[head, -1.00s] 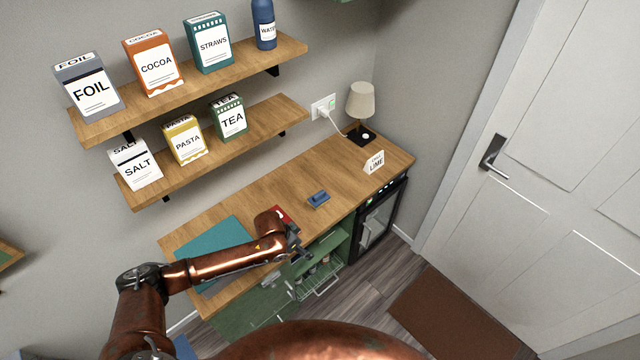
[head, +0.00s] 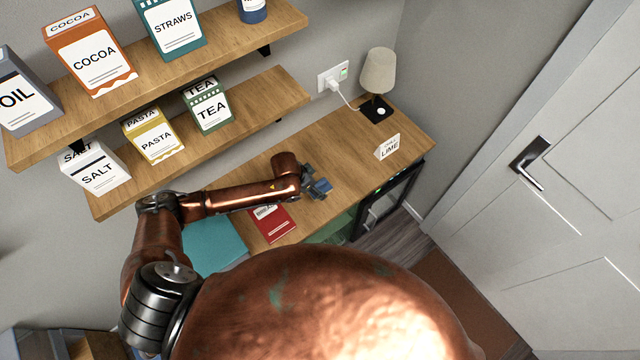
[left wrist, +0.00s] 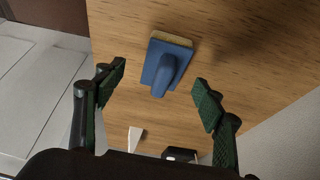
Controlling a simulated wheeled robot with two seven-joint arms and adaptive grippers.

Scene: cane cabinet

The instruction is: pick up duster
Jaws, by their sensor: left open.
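The duster (left wrist: 168,62) is a blue block with a raised blue handle and a pale underside. It lies on the wooden counter, ahead of my left gripper (left wrist: 158,88) and between the lines of its two fingers in the left wrist view. The fingers are spread apart with nothing between them. In the head view the left gripper (head: 312,184) hangs over the counter right at the duster (head: 322,186), which it partly hides. Whether they touch cannot be told. My right gripper is not in view.
A red book (head: 272,222) and a teal board (head: 212,246) lie on the counter (head: 345,140) to the left. Shelves with boxes (head: 157,138) hang on the wall above.

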